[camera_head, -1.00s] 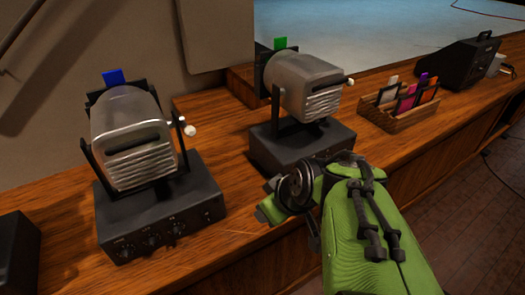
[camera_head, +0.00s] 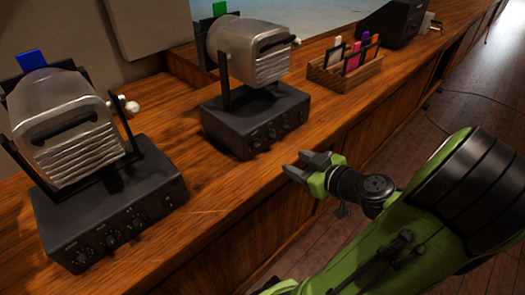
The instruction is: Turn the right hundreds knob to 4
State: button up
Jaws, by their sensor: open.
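The right device is a grey lamp (camera_head: 250,50) with a green tab on a dark box (camera_head: 222,122). A row of small knobs (camera_head: 271,133) runs along the box's front face. Their labels and pointer settings are too small to read, so I cannot tell which is the hundreds knob or what it shows. My gripper (camera_head: 296,164) is open and empty, in front of and a little below the right box, near the desk's front edge. Its fingers point left and do not touch the knobs.
A similar lamp (camera_head: 65,125) with a blue tab stands on a knobbed box (camera_head: 160,190) at left. A wooden card holder (camera_head: 345,72) and a black case (camera_head: 392,22) stand farther right. Bare desk (camera_head: 215,200) lies between the boxes.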

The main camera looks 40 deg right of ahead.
send_near(259, 147)
jog(key=s, duration=0.2)
jog(key=p+x, duration=0.4)
jog(key=x, duration=0.1)
jog(key=p+x, duration=0.4)
jog(key=x, duration=0.1)
jog(key=shift+w+r, duration=0.15)
jog(key=shift+r, duration=0.05)
jog(key=shift+c, duration=0.4)
grip_shut()
